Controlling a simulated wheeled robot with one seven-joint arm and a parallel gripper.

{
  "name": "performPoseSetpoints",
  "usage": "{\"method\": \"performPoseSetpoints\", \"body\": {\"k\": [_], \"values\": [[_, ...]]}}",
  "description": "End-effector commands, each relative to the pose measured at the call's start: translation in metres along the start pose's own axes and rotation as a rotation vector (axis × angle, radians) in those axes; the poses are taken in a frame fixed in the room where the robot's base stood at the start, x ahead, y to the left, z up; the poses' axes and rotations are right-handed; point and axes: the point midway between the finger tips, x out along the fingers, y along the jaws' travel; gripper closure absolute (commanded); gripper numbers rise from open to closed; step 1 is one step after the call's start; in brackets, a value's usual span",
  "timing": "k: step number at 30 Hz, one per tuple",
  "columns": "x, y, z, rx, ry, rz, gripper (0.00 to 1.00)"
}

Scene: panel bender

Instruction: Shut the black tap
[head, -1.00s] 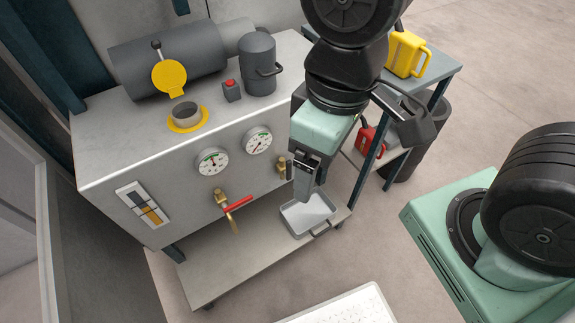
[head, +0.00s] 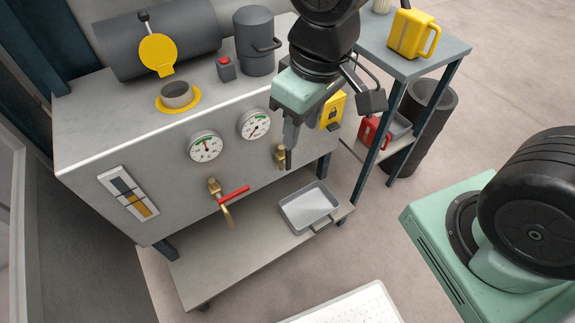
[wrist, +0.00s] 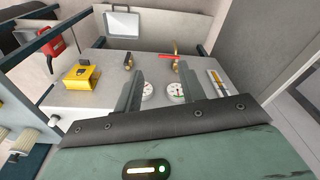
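The black tap (head: 280,154) is a brass valve on the front of the grey cabinet, below the right gauge. In the head view my gripper partly covers it, and its black handle is hard to make out. In the wrist view the black tap (wrist: 128,62) is a small brass body beyond my left finger. My gripper (head: 289,158) points down in front of the panel; in the wrist view (wrist: 160,78) its two fingers are wide apart with nothing between them. I cannot tell whether a finger touches the tap.
A second brass tap with a red lever (head: 234,193) sits to the left. Two gauges (head: 205,147) are above. A yellow box (head: 333,110) is on the panel at right. A metal tray (head: 310,207) lies on the lower shelf. A side cart (head: 440,60) stands right.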

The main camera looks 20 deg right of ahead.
Motion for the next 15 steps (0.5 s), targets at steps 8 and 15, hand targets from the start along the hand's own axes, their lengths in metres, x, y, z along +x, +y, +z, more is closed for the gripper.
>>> {"method": "performPoseSetpoints", "body": {"k": [8,15], "values": [[0.121,0.066,-0.044,0.151,0.111,0.045,0.6],[0.201,0.127,-0.071,0.261,0.202,0.076,0.6]]}}
